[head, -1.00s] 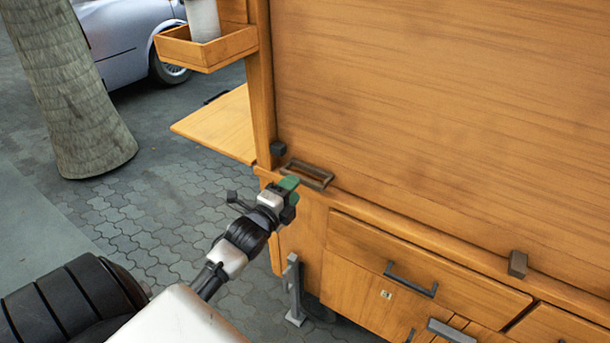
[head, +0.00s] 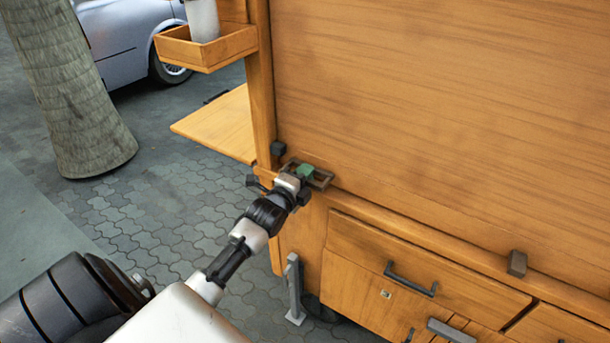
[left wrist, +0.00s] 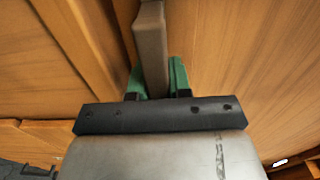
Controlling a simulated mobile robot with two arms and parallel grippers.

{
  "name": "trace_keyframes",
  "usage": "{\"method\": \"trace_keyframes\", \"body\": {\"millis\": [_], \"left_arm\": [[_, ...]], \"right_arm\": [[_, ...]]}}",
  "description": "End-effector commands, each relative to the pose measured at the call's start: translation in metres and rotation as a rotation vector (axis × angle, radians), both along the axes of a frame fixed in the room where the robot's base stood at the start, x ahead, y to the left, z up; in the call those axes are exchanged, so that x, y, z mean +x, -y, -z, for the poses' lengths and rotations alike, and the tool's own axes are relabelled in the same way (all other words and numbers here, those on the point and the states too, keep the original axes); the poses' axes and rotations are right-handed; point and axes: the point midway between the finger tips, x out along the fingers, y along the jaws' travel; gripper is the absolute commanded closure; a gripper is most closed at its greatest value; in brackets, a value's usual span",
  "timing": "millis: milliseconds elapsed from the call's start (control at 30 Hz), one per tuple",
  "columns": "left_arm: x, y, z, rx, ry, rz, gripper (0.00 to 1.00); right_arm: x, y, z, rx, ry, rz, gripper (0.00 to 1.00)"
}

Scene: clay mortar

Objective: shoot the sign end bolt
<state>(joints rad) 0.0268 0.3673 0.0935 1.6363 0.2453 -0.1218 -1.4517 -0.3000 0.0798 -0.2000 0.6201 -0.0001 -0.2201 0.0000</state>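A dark brownish bolt (head: 322,181), shaped like a long flat frame, lies along the ledge at the lower left corner of the big wooden panel. My left gripper (head: 305,180) is at this bolt, its green fingers overlapping it in the head view. In the left wrist view, the bolt's bar (left wrist: 152,45) runs down between the two green fingers (left wrist: 160,78), one on each side. Little gap shows between fingers and bar; I cannot tell whether they press on it. The bar's lower end is hidden by the gripper. My right gripper is not in view.
A dark block (head: 278,148) sits by the corner post just above the bolt; another (head: 517,264) is further right on the ledge. Drawers with dark handles (head: 410,279) are below. A side shelf (head: 218,125) sticks out left, with open paving under it.

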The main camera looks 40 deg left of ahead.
Motion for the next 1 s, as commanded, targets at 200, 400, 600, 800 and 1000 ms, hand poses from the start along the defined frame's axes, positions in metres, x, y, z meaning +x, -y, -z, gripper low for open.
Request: {"method": "trace_keyframes", "body": {"millis": [200,400,600,800,1000], "left_arm": [[0.000,0.000,0.000,0.000,-0.001,0.000,1.00],[-0.002,-0.019,0.000,0.009,-0.004,-0.001,1.00],[-0.004,-0.048,0.001,0.005,-0.002,0.000,1.00],[-0.004,-0.053,0.000,0.000,-0.001,-0.001,1.00],[-0.004,-0.054,0.000,0.001,-0.001,-0.002,0.72]], "right_arm": [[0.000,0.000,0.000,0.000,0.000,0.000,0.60],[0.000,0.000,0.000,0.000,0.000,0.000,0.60],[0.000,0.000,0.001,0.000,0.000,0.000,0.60],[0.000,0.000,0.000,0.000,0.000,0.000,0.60],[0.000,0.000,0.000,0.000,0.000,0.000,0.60]]}}
